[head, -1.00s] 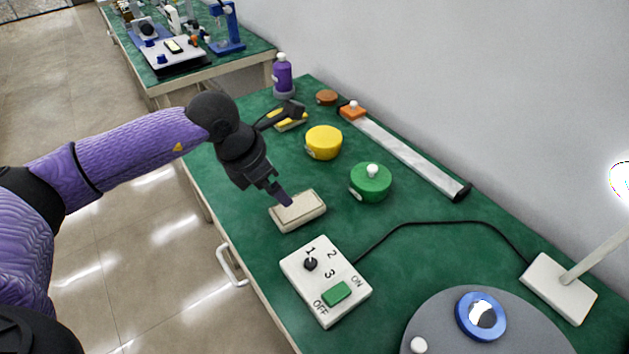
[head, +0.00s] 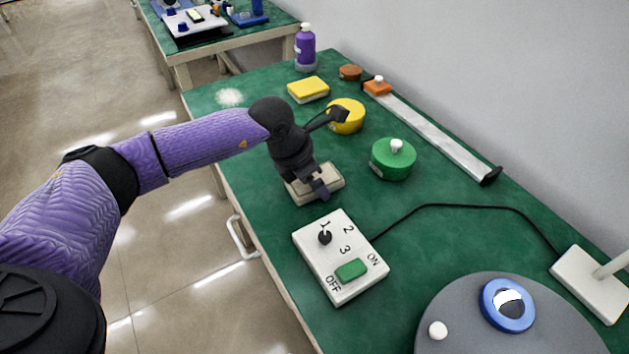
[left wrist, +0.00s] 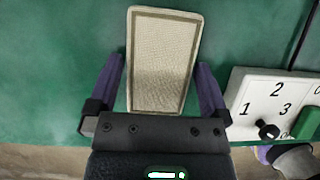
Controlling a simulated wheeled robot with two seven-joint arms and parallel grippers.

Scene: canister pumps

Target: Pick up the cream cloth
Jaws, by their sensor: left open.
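The cream cloth (head: 327,178) is a folded, block-like pad with a darker border line, lying on the green table beyond the switch box. It also shows in the left wrist view (left wrist: 163,60), between and ahead of my fingers. My left gripper (head: 318,190) is over the cloth and hides part of it in the head view. In the left wrist view the left gripper (left wrist: 162,90) is open, one finger on each side of the cloth's near part. I cannot tell whether the fingers touch it. My right gripper is not in view.
The white switch box (head: 341,257) stands close to the cloth, also in the left wrist view (left wrist: 275,103). A green canister (head: 393,160), a yellow canister (head: 346,117) and a yellow sponge (head: 308,90) stand farther off. A grey disc (head: 470,320) is at the front right.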

